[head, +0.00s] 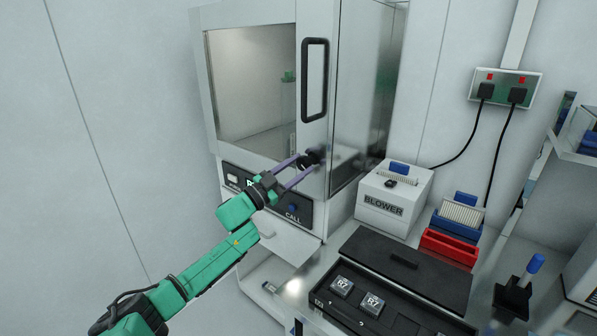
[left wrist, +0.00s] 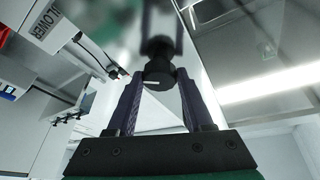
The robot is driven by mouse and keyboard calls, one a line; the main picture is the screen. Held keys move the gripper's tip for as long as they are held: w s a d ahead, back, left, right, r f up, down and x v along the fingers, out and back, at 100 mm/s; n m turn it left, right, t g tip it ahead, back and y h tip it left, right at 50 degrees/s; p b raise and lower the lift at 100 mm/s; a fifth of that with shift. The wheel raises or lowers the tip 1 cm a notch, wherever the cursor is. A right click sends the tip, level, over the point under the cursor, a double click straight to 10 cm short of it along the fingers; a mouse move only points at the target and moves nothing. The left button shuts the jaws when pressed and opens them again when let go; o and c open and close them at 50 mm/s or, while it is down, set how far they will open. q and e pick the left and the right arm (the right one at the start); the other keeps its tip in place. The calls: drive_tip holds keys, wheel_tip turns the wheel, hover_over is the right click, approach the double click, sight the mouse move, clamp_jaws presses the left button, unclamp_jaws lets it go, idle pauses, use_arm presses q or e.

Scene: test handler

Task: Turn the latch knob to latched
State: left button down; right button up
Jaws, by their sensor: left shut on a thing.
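The test handler (head: 346,100) is a grey cabinet with a windowed door and a black vertical handle (head: 315,80). The black latch knob (head: 312,156) sits low on the door front, below the handle. In the left wrist view the knob (left wrist: 159,74) shows a white line lying nearly level across its face. My left gripper (head: 303,162) reaches the knob from the front, its purple fingers shut on it. In the left wrist view the fingers (left wrist: 158,85) stand on both sides of the knob and partly hide its sides. My right gripper is out of view.
A white BLOWER box (head: 394,207), a red tray (head: 449,248) and a black case (head: 405,268) stand to the right. Open space lies left of the cabinet.

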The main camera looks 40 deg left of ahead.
use_arm(q)
drive_tip(key=m+g+h, duration=0.1)
drive_tip(key=m, duration=0.2)
drive_tip(key=m+g+h, duration=0.1)
drive_tip(key=m, duration=0.2)
drive_tip(key=shift+a+r+m, duration=0.1)
drive_tip(key=shift+m, duration=0.3)
drive_tip(key=m+g, duration=0.2)
drive_tip(key=m, duration=0.3)
drive_tip(key=shift+r, duration=0.15)
drive_tip(key=shift+m+g, duration=0.3)
drive_tip(key=shift+c, duration=1.4)
unclamp_jaws()
